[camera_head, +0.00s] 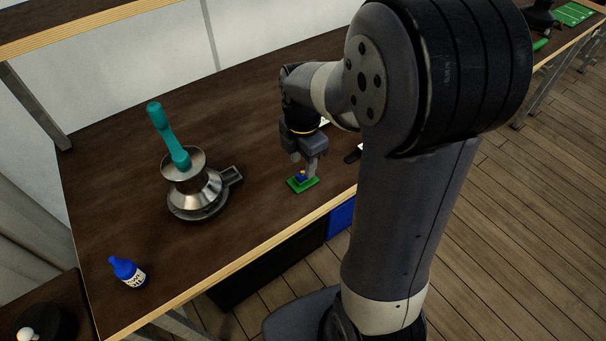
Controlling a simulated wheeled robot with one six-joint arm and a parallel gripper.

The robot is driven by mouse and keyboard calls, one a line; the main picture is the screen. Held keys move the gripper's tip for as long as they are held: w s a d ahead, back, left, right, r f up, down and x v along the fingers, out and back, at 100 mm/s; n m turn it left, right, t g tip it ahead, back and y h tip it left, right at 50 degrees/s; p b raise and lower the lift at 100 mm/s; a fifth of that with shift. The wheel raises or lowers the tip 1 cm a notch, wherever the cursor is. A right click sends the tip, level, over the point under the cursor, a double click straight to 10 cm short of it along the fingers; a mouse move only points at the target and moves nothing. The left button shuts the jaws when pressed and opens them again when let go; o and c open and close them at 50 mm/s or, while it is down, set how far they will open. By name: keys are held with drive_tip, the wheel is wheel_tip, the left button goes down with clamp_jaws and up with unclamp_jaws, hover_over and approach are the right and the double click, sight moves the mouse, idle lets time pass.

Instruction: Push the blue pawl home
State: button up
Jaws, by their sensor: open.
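The blue pawl (301,175) is a small blue piece on a green base plate (303,185) near the front edge of the brown bench. My gripper (308,172) points down right over it, with its fingers at or just above the pawl. The fingers are open. Whether they touch the pawl is too small to tell. The fingers hide part of the pawl, so how far in it sits cannot be seen.
A metal winch (198,193) with a teal handle (168,134) stands left of my gripper. A dark object (353,154) lies right of the plate, partly behind my arm. Bare bench (255,120) lies behind.

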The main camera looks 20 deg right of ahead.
sight(303, 172)
drive_tip(key=f, duration=0.4)
drive_tip(key=shift+w+d, duration=0.1)
drive_tip(key=shift+w, duration=0.2)
drive_tip(key=shift+c, duration=0.2)
clamp_jaws()
